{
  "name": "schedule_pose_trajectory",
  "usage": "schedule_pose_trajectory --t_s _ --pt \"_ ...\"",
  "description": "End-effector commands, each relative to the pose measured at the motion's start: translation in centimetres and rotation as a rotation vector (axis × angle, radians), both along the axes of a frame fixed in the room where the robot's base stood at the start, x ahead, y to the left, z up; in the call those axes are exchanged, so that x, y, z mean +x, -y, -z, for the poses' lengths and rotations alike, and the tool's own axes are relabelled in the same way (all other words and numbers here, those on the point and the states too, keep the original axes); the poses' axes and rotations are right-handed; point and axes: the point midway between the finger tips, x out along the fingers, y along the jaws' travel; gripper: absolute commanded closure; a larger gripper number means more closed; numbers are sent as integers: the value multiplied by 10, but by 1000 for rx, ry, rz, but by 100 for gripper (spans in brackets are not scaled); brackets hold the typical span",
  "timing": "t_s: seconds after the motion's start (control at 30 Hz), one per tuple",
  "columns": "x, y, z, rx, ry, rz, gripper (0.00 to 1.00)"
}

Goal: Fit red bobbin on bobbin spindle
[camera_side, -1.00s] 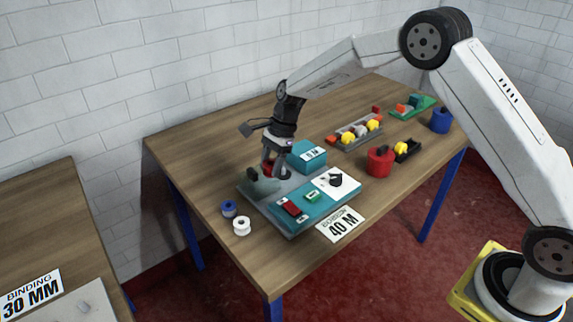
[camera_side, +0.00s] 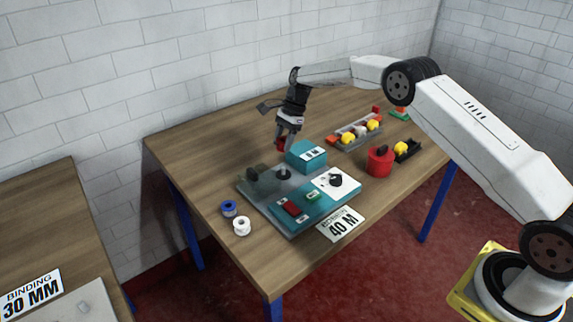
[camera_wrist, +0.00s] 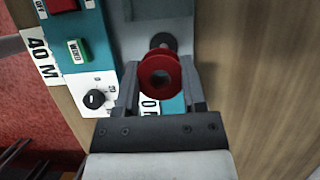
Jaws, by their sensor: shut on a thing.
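My gripper (camera_side: 286,145) is shut on the red bobbin (camera_side: 280,144). It holds the bobbin in the air above and behind the teal and grey winding machine (camera_side: 328,203). The bobbin also shows between my fingers in the wrist view (camera_wrist: 161,77), its flange and centre hole facing the camera. The dark bobbin spindle (camera_side: 284,174) stands bare on the machine's grey deck. In the wrist view a dark round part, seemingly the spindle (camera_wrist: 163,41), shows just beyond the bobbin and is partly covered by it. The bobbin is apart from the spindle.
A teal box (camera_side: 306,157) stands beside the spindle and a smoky clear cover (camera_side: 262,180) to its left. Blue (camera_side: 229,208) and white (camera_side: 241,226) spools lie at the front left. A red pot (camera_side: 380,161) and a parts tray (camera_side: 355,133) are to the right.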

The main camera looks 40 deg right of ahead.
Motion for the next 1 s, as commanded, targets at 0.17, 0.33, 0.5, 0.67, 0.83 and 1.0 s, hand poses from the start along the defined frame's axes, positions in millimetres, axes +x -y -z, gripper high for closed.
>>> schedule_pose_trajectory --t_s 0.17,0.33,0.5,0.67,0.83,1.0 --pt "0 1 0 0 1 0 100" --pt "0 1 0 0 1 0 100" --pt "0 1 2 0 0 1 100" --pt "0 1 7 0 0 0 100" --pt "0 1 17 0 -1 1 100" --pt "0 1 28 0 -1 1 100"
